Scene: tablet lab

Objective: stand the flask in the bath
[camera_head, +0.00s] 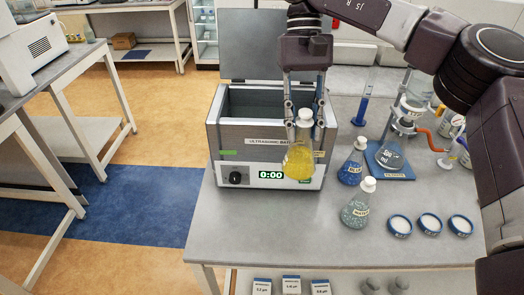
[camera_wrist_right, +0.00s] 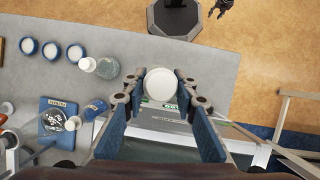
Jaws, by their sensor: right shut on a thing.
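A flask with yellow liquid and a white cap (camera_head: 299,160) is held by my right gripper (camera_head: 305,118). The gripper is shut on it, near its neck. In the head view the flask appears upright in front of the bath's front panel. In the right wrist view its round white cap (camera_wrist_right: 161,84) sits between the fingers (camera_wrist_right: 160,92). The ultrasonic bath (camera_head: 216,135) is a grey metal box with its lid (camera_head: 250,45) raised at the back. Its basin is open, and its display reads 0:00. My left gripper is not in view.
A blue flask (camera_head: 352,165) and a pale green flask (camera_head: 358,205) stand right of the bath. Several small round dishes (camera_head: 430,223) lie farther right. A filter stand on a blue base (camera_head: 398,172) and a blue cylinder (camera_head: 363,105) are behind them. The table's front is clear.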

